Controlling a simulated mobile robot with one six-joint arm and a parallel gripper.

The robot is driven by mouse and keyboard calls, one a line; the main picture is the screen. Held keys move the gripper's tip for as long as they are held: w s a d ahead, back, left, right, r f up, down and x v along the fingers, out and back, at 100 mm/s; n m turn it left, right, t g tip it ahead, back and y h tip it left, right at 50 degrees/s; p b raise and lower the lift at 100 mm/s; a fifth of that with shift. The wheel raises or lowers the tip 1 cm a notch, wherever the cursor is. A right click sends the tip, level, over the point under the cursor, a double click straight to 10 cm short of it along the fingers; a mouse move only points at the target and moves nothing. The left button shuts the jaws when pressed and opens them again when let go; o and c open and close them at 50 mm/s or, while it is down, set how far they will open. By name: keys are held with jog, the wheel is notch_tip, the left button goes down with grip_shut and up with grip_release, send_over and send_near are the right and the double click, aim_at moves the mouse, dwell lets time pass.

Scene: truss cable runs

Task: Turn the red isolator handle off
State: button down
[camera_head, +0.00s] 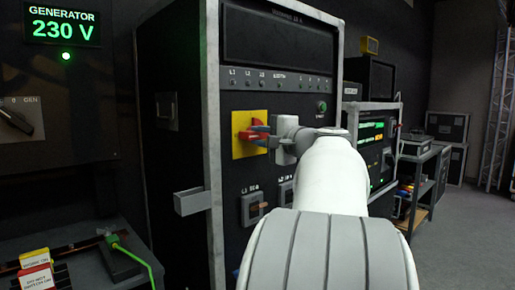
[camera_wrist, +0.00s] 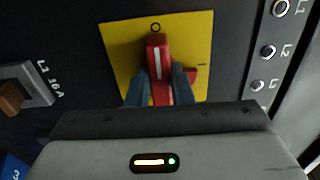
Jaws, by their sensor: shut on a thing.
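The red isolator handle (camera_head: 245,135) sits on a yellow plate (camera_head: 238,152) on the front of a black cabinet. In the wrist view the red handle (camera_wrist: 156,48) has a white line on its end that points at the O mark on the yellow plate (camera_wrist: 120,38). The I mark lies to the right in that view. A short red part juts out toward the I side. My gripper (camera_head: 262,136) is at the handle. In the wrist view my gripper (camera_wrist: 160,84) has one finger on each side of the handle, shut on it. The handle's near end is partly hidden by the fingers.
Sockets (camera_head: 254,206) sit below the plate and a row of lamps (camera_head: 263,83) above it. A grey bracket (camera_head: 192,201) sticks out at the cabinet's lower left. A generator display (camera_head: 62,28) reads 230 V. Open floor (camera_head: 450,230) lies at the right.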

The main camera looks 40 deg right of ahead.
jog(key=shift+f, duration=0.1)
dwell(0.3)
jog(key=c, duration=1.3)
grip_release()
jog(key=shift+s, duration=0.1)
jog(key=s, duration=0.7)
jog(key=shift+s+d, duration=0.3)
jog(key=shift+w+a+p, duration=0.1)
jog(key=shift+p, duration=0.25)
